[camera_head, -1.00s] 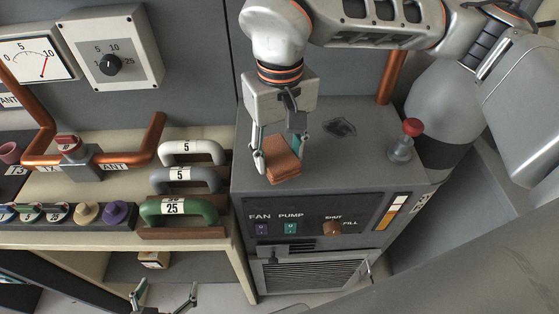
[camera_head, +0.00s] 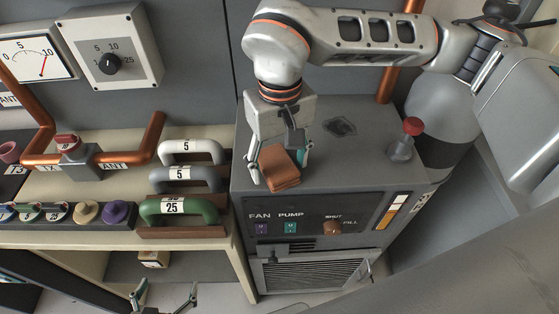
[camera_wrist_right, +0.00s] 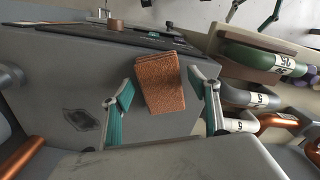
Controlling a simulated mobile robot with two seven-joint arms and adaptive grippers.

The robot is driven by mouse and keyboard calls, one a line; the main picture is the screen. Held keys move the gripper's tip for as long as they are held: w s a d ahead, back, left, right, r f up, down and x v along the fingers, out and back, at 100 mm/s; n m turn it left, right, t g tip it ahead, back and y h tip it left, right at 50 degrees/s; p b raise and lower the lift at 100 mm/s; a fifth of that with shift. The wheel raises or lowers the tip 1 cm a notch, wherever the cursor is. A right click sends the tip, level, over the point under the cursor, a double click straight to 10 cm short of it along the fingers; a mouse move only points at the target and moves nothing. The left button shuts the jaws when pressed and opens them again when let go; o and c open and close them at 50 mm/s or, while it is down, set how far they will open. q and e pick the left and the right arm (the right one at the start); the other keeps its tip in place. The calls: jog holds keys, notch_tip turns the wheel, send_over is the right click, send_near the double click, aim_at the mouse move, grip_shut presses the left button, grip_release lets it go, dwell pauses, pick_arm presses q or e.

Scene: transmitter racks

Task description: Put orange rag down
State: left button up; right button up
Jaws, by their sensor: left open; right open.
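The orange rag (camera_head: 281,169) is a folded, brown-orange block lying on the grey top of the cabinet (camera_head: 358,160), near its front edge above the control panel. My right gripper (camera_head: 279,160) is just behind and above it, with its fingers apart on either side of the rag. In the right wrist view the rag (camera_wrist_right: 160,84) lies between the two teal-padded fingertips (camera_wrist_right: 163,92), with a gap on both sides. My left gripper (camera_head: 164,298) shows at the bottom edge, low in front of the bench, open and empty.
A red-knobbed valve (camera_head: 408,138) stands on the cabinet to the right of the rag, and a dark patch (camera_head: 340,127) lies behind it. White, grey and green handles (camera_head: 178,212) are on the bench at left. A copper pipe (camera_head: 391,76) rises behind.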

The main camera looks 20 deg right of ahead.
aim_at(280, 167)
jog(key=shift+r, duration=0.1)
notch_tip(280, 167, up, 12)
dwell(0.5)
dwell(0.4)
